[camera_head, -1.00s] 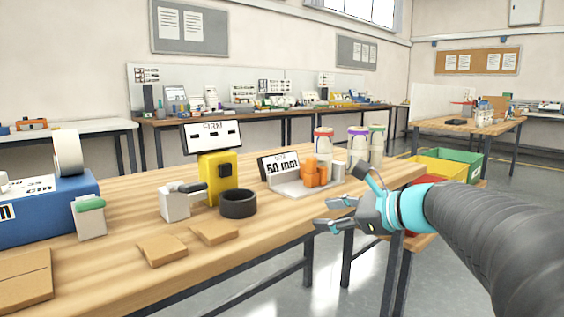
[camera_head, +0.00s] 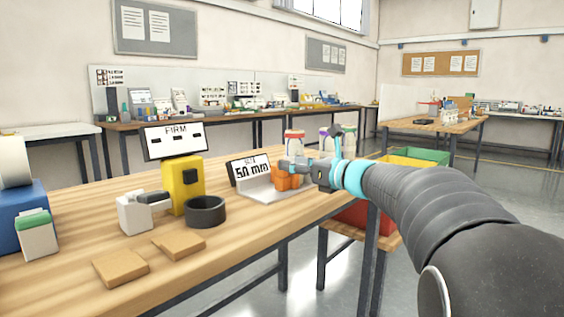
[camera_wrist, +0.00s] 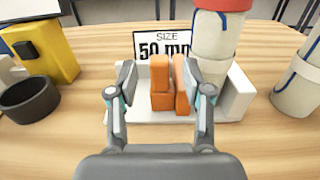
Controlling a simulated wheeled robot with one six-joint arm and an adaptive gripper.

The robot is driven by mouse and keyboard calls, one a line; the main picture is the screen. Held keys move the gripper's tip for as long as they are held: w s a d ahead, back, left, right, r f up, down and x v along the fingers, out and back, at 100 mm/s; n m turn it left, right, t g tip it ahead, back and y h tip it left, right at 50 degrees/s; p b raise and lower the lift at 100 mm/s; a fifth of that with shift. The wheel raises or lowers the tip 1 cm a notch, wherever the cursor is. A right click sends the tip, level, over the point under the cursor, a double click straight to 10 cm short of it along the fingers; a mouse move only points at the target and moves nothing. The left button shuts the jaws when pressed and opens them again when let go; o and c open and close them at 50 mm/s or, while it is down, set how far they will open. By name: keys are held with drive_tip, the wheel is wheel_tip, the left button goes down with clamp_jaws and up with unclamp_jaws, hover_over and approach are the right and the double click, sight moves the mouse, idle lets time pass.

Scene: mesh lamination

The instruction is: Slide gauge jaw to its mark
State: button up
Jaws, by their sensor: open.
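The gauge (camera_head: 262,190) is a pale L-shaped stand on the wooden bench, with a "SIZE 50 mm" sign (camera_head: 249,170) behind it. The sign also shows in the wrist view (camera_wrist: 163,47). Orange blocks (camera_head: 285,178) sit on the gauge. In the wrist view, upright orange pieces (camera_wrist: 181,84) stand close together, with a lower orange block (camera_wrist: 162,102) in front. I cannot tell which piece slides. My gripper (camera_head: 296,167) is at the gauge, open. In the wrist view its fingers (camera_wrist: 160,80) are on either side of the orange pieces; contact is not clear.
A yellow device (camera_head: 184,183) and a black ring (camera_head: 205,211) stand left. Flat brown pieces (camera_head: 121,266) lie at the front. Bins (camera_head: 415,155) are beyond the bench's right end.

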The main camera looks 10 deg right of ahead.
drive_tip(key=shift+x, duration=2.1)
clamp_jaws()
